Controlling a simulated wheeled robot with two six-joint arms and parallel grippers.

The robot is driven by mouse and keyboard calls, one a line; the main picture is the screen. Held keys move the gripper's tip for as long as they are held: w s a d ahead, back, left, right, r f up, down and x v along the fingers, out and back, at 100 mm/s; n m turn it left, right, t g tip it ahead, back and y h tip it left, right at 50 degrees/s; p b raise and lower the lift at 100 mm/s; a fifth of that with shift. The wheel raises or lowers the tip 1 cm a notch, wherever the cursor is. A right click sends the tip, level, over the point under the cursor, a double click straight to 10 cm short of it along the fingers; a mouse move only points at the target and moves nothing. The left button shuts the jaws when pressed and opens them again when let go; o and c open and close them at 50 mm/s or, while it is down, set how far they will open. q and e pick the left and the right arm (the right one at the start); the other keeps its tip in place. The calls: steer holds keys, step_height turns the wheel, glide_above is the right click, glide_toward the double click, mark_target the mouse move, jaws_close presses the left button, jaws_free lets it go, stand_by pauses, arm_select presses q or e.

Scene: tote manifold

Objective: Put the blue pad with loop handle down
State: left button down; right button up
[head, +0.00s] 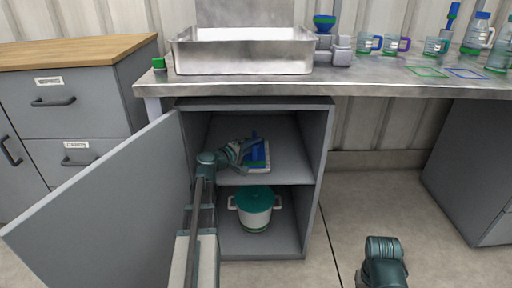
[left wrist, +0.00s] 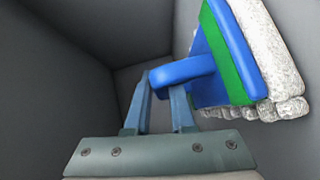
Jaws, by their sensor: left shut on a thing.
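The blue pad with loop handle (head: 257,153) is inside the open cabinet, at the upper shelf. In the left wrist view the pad (left wrist: 232,45) shows a blue back, a green layer and a white shaggy underside, and it stands tilted. My left gripper (head: 240,151) reaches into the cabinet from the left. In the left wrist view its fingers (left wrist: 160,92) are shut on the blue loop handle (left wrist: 182,71). Whether the pad touches the shelf (head: 288,172) is hard to tell. My right gripper is not clearly seen; only part of my right arm shows at the lower right.
The cabinet door (head: 105,205) stands open to the left. A white pot with a teal lid (head: 256,205) is in the lower compartment. The counter above holds a metal basin (head: 243,55) and several cups. The right part of the upper shelf is clear.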

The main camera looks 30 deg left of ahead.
arm_select(q)
steer(key=shift+f, duration=0.2)
steer(key=c, duration=0.8)
jaws_free()
steer(key=shift+r, duration=0.1)
steer(key=shift+o, duration=0.2)
steer(key=shift+r, duration=0.1)
steer(key=shift+s+r, duration=0.1)
steer(key=shift+s, duration=0.2)
steer(key=p+v, duration=0.1)
steer(key=v, duration=0.6)
